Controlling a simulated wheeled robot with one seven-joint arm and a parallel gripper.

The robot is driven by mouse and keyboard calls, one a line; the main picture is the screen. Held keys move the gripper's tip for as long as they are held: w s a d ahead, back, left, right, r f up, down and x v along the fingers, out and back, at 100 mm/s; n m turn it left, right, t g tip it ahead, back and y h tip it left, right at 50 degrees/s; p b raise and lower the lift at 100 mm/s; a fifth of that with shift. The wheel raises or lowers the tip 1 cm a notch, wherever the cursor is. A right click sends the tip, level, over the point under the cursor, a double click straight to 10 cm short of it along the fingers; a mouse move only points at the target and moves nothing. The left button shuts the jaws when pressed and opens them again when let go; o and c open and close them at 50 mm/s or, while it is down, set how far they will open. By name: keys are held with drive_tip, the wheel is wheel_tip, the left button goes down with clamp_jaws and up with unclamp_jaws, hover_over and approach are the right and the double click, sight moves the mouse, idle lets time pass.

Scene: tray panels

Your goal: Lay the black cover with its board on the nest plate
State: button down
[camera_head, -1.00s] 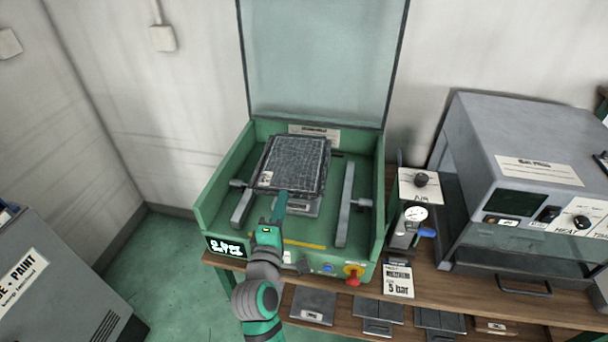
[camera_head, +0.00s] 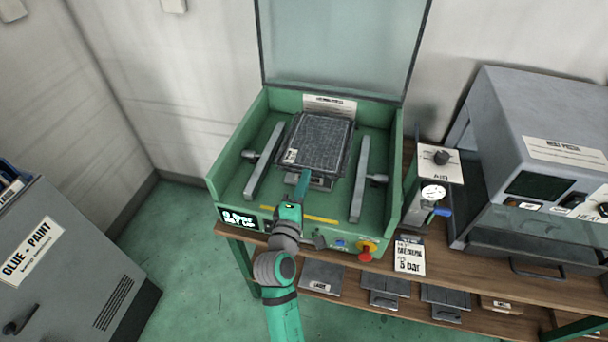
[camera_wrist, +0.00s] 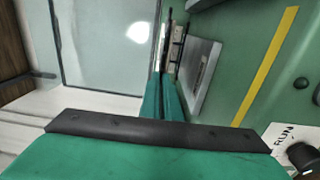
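The black cover (camera_head: 320,143), with a dark gridded face and a small white label at its left, is between the two grey side rails in the open green machine. My gripper (camera_head: 303,184) reaches in from the front and is shut on the cover's near edge. The grey metal nest plate (camera_head: 321,184) shows only at its front, under the cover. In the wrist view the green fingers (camera_wrist: 161,98) are close together, the cover (camera_wrist: 167,38) is a thin dark edge, and the nest plate (camera_wrist: 203,72) is beside it. The board cannot be made out. Contact with the plate is unclear.
The left rail (camera_head: 264,162) and right rail (camera_head: 360,180) flank the cover. The glass lid (camera_head: 340,40) stands open behind. A red knob (camera_head: 365,255) and an air gauge (camera_head: 433,194) are at the front right. A grey press (camera_head: 540,130) stands at the right.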

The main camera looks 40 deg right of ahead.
drive_tip(key=shift+w+a+f, duration=0.1)
drive_tip(key=shift+f, duration=0.85)
drive_tip(key=shift+w+a+f, duration=0.1)
drive_tip(key=shift+f, duration=2.15)
drive_tip(key=c, duration=1.9)
unclamp_jaws()
drive_tip(key=shift+f, duration=0.1)
